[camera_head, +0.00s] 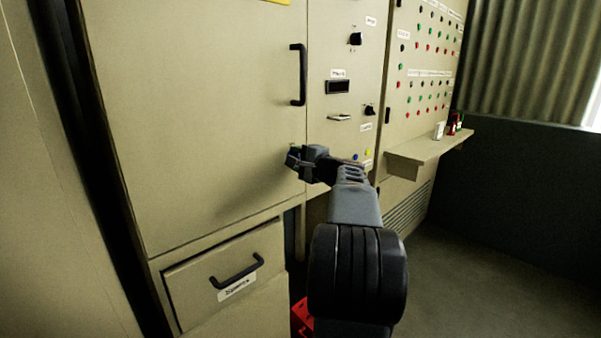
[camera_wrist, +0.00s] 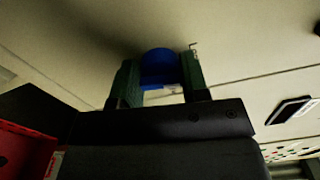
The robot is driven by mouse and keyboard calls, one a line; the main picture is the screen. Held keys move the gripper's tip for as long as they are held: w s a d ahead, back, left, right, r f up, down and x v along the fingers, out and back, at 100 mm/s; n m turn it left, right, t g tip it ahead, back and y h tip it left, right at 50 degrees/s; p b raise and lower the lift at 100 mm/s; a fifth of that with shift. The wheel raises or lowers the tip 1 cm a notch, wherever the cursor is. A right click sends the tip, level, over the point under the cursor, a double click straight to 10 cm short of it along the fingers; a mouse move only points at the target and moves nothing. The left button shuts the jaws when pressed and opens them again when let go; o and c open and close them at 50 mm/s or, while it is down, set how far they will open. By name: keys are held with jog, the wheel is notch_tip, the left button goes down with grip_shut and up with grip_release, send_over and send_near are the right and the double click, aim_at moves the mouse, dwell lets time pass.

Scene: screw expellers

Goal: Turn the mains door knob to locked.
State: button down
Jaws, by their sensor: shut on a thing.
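The mains door (camera_head: 200,100) is a large beige cabinet door, flat in its frame, with a black vertical handle (camera_head: 298,75). My gripper (camera_head: 292,158) is at the door's right edge, below that handle. In the wrist view my gripper (camera_wrist: 162,80) has its green-padded fingers on both sides of a blue knob (camera_wrist: 160,62), shut on it. A thin mark (camera_wrist: 193,45) shows on the panel beside the knob. The gripper hides the knob in the head view. Which way the knob points is not clear.
A drawer (camera_head: 190,285) with a black handle is below the door. To the right are a panel with black knobs (camera_head: 355,39), a panel of coloured buttons and a shelf (camera_head: 425,150) with small items. A red object (camera_head: 301,317) is low beside my arm.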

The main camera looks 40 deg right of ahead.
jog(key=shift+f+n+b, duration=0.15)
jog(key=shift+n+b, duration=0.75)
jog(key=shift+b, duration=0.15)
jog(key=c, duration=0.6)
grip_release()
jog(key=shift+c, duration=0.2)
jog(key=s, duration=1.3)
jog(key=shift+s+p, duration=0.35)
jog(key=shift+s, duration=0.05)
jog(key=shift+d, duration=0.1)
